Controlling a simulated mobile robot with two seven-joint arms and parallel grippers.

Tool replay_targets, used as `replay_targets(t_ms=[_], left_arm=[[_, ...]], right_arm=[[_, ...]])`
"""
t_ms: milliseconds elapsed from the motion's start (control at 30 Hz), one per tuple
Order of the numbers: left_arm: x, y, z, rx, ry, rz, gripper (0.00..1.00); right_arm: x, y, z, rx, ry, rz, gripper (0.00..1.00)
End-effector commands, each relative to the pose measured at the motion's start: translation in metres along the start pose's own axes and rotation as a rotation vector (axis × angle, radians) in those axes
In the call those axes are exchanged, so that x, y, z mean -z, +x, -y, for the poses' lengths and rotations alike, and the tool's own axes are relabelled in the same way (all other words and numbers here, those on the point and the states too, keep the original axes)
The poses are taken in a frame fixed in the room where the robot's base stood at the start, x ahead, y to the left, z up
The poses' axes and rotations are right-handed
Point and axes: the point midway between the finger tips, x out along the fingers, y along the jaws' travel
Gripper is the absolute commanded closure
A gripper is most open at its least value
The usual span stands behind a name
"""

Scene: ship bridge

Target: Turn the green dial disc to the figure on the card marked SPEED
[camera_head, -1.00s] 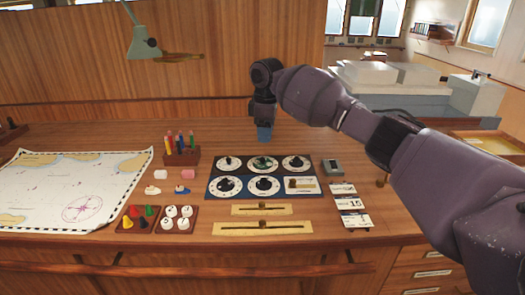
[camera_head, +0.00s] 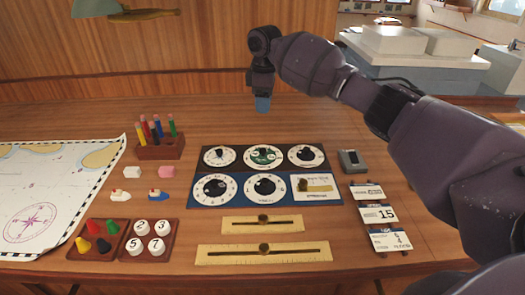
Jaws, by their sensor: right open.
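The green dial disc (camera_head: 263,156) sits in the middle of the back row on a dark blue dial panel (camera_head: 231,170). It has a dark knob with a pale ring around it. Three cards lie in a column right of the panel: a top card (camera_head: 367,192), a middle card (camera_head: 379,214) showing 15, and a bottom card (camera_head: 389,241). I cannot read which is marked SPEED. My right gripper (camera_head: 262,104) points down behind the panel, apart from the green dial. It is open and empty, though the finger gap is hard to see. My left gripper is out of view.
Other dials, including a front-left dial (camera_head: 214,188), surround the green one. Two slider rulers (camera_head: 230,253) lie in front. A grey box (camera_head: 352,161) stands right of the panel. Pencils in a holder (camera_head: 160,152), game pieces and a chart (camera_head: 60,165) lie left.

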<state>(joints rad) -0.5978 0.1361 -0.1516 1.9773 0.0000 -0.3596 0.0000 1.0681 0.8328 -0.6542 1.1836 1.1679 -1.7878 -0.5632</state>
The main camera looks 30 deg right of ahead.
Motion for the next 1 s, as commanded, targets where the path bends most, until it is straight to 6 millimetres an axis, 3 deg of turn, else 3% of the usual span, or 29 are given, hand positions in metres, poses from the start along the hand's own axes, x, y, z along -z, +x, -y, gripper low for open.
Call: replay_targets(t_ms=[33, 233, 467, 1000], left_arm=[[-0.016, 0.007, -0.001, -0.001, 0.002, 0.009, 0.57], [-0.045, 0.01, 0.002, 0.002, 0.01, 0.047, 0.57], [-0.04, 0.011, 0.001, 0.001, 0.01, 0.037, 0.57], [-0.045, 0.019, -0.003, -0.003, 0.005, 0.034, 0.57]], right_arm=[[0.001, 0.023, 0.0, 0.008, -0.001, 0.005, 0.49], [0.001, 0.051, -0.001, 0.022, -0.001, 0.015, 0.49], [0.001, 0.061, -0.001, 0.023, 0.0, 0.016, 0.49], [0.0, 0.144, 0.001, 0.025, -0.001, 0.017, 0.49]])
